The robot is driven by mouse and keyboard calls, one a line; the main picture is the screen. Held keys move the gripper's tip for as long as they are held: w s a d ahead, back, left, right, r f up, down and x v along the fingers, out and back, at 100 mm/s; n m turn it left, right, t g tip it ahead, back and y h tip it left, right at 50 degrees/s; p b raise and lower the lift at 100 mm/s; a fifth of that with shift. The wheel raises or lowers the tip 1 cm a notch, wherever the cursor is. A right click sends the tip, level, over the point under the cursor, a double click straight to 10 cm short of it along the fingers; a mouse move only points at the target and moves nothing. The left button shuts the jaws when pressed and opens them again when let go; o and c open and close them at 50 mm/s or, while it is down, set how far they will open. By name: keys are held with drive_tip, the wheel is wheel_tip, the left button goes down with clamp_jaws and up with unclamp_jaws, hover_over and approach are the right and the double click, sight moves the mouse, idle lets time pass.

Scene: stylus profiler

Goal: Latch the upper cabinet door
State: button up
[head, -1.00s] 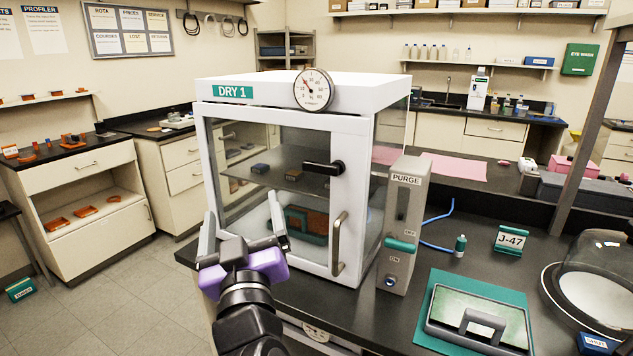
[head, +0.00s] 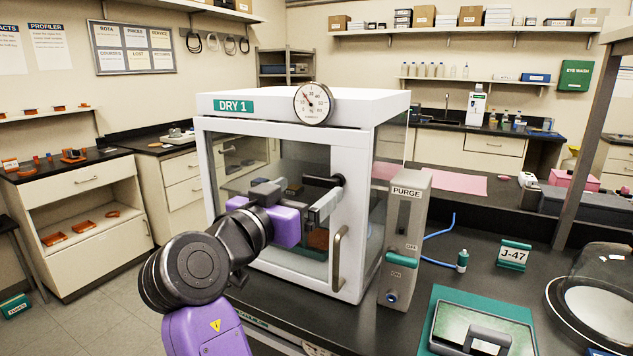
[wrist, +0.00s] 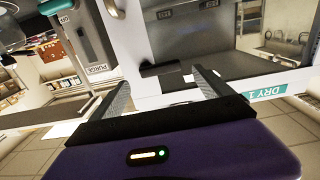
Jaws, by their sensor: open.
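The white cabinet marked DRY 1 (head: 285,103) stands on the dark bench. Its glass-fronted door (head: 348,215) looks closed, lying flush with the front as far as I can see. The black latch lever (head: 337,181) lies roughly horizontal at the door's right side, partly hidden by my gripper. My gripper (head: 322,193) is open in front of the door at the lever. In the wrist view the lever (wrist: 162,69) shows just beyond and between the spread fingertips (wrist: 158,78). I cannot tell whether a finger touches it.
A vertical grey pull handle (head: 337,250) sits below the lever. The PURGE box (head: 405,235) stands close to the cabinet's right. A round gauge (head: 313,103) is on the cabinet's top front edge.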

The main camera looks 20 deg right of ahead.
sight(318, 182)
drive_tip(key=shift+p+x, duration=0.3)
drive_tip(key=shift+x, duration=2.2)
drive_tip(key=c, duration=1.4)
